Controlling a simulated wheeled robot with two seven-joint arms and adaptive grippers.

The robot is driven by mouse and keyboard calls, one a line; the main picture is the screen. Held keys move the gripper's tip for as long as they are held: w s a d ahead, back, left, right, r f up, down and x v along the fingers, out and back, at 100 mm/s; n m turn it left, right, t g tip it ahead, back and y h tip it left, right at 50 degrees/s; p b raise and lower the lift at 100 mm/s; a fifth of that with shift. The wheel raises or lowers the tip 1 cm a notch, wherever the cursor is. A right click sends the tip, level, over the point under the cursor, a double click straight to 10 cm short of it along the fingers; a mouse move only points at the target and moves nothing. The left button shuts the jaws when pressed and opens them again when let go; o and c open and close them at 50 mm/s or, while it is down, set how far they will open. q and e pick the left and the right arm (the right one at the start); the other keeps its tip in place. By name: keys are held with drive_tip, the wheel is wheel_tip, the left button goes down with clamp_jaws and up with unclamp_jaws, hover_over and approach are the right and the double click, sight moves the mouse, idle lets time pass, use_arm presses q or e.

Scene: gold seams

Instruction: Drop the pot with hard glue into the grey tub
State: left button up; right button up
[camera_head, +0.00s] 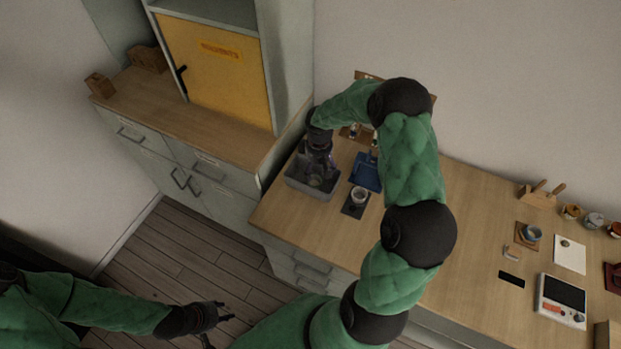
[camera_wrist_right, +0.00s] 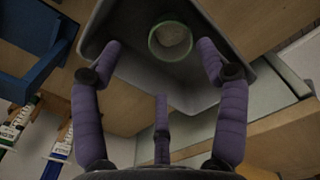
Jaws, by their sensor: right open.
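The grey tub (camera_head: 325,193) stands at the left end of the wooden worktop. A small round pot with a green rim and pale contents (camera_wrist_right: 171,40) is inside the tub, beyond my fingertips in the right wrist view. In the head view this pot (camera_head: 315,181) shows just below the gripper. My right gripper (camera_head: 320,160) is over the tub, pointing down, with its purple fingers (camera_wrist_right: 160,75) open and apart from the pot. The tub's grey wall (camera_wrist_right: 98,30) also fills the wrist view. My left gripper (camera_head: 221,313) is open and empty, low over the floor.
Another pot (camera_head: 359,194) stands on a dark mat beside the tub, with a blue tray (camera_head: 367,171) behind it. Tubes (camera_wrist_right: 15,125) hang on a rack behind. A yellow-doored cabinet (camera_head: 215,65) rises left. A scale (camera_head: 562,301), cup (camera_head: 532,233) and small pots are at right.

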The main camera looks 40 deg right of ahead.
wheel_tip(320, 180, up, 12)
idle(0.6)
drive_tip(key=shift+a+f, duration=0.1)
idle(0.4)
